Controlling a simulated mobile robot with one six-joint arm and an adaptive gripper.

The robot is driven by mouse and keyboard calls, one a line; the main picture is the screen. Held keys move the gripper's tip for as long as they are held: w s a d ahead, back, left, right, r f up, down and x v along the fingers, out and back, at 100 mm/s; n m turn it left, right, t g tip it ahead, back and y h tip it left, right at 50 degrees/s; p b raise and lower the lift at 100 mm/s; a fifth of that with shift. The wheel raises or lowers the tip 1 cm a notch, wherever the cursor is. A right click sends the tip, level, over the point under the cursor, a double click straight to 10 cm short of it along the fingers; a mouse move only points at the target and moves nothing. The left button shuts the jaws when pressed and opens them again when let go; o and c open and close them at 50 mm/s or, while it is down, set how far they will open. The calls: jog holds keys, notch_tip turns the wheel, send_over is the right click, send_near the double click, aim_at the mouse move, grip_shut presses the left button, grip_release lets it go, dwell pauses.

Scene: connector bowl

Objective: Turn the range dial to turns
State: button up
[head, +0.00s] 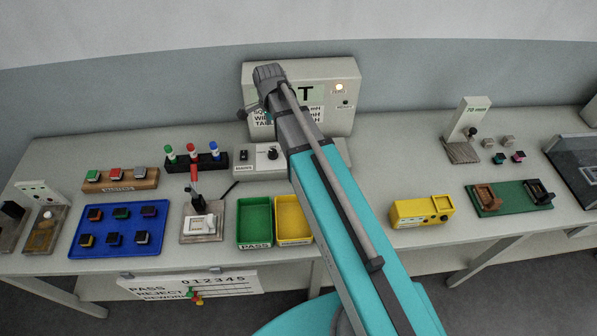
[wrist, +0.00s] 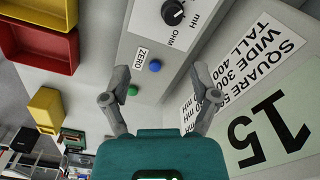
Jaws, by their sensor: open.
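The range dial (wrist: 173,13) is a black knob on a white plate at the top of the wrist view. In the head view a dark knob (head: 272,153) shows on the low front panel of the meter (head: 341,119). My gripper (wrist: 159,70) is open and empty, its fingers apart below the dial in the wrist picture and not touching it. In the head view my arm hides part of the meter.
Green (head: 255,221) and yellow (head: 293,219) trays stand in front of the meter; marker pens (head: 192,153) stand left.

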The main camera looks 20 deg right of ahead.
jog(key=s+d+f+n+b, duration=0.2)
jog(key=s+f+n+b, duration=0.1)
jog(key=s+n, duration=0.4)
jog(key=s+d+f+n+b, duration=0.2)
jog(key=s+f+n+b, duration=0.1)
jog(key=s+n, duration=0.4)
jog(key=shift+s+n, duration=0.35)
jog(key=shift+n, duration=0.25)
dwell(0.3)
jog(key=shift+f, duration=0.1)
dwell(0.5)
jog(key=shift+d, duration=0.1)
dwell(1.1)
